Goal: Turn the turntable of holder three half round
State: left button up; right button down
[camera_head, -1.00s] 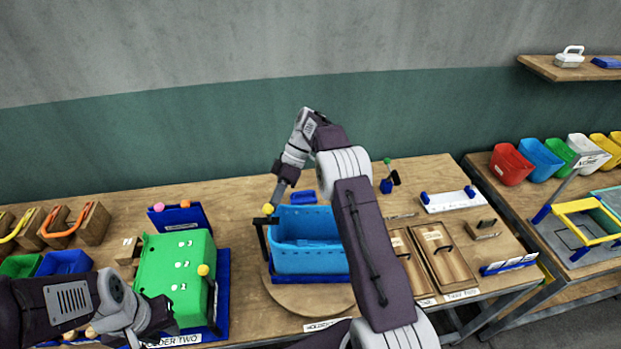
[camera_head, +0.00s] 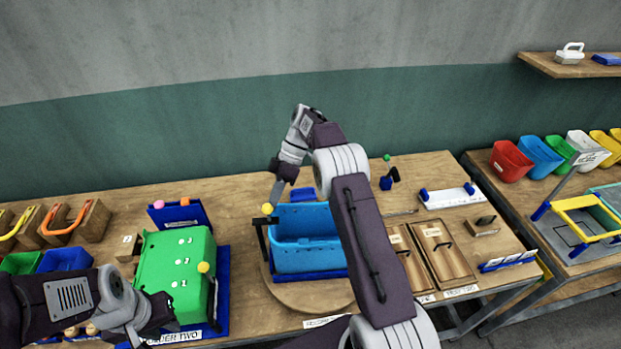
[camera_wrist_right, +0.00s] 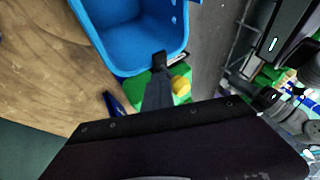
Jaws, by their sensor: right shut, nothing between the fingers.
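The round wooden turntable (camera_head: 312,297) of holder three bears a blue bin (camera_head: 306,258) on a blue base. Its wood also shows in the wrist view (camera_wrist_right: 40,55). A dark post with a yellow knob (camera_head: 267,209) stands at the bin's left side. My right gripper (camera_head: 273,198) reaches down beside this knob at the bin's back left corner. In the wrist view its shut fingers (camera_wrist_right: 160,78) point at the bin (camera_wrist_right: 128,38), with the yellow knob (camera_wrist_right: 180,87) close beside; contact is unclear. My left gripper (camera_head: 165,311) is at the green box's front; its jaws are unclear.
A green box (camera_head: 175,265) on a blue base is at holder two, left of the turntable. Wooden panels with handles (camera_head: 443,254) lie to the right, partly behind my right arm. Blue parts (camera_head: 303,195) stand behind the bin.

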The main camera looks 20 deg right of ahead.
jog(key=s+d+r+b, duration=0.5)
jog(key=s+d+r, duration=0.3)
jog(key=r, duration=0.3)
jog(key=shift+s+b, duration=0.25)
jog(key=shift+b, duration=0.1)
jog(key=shift+f, duration=0.15)
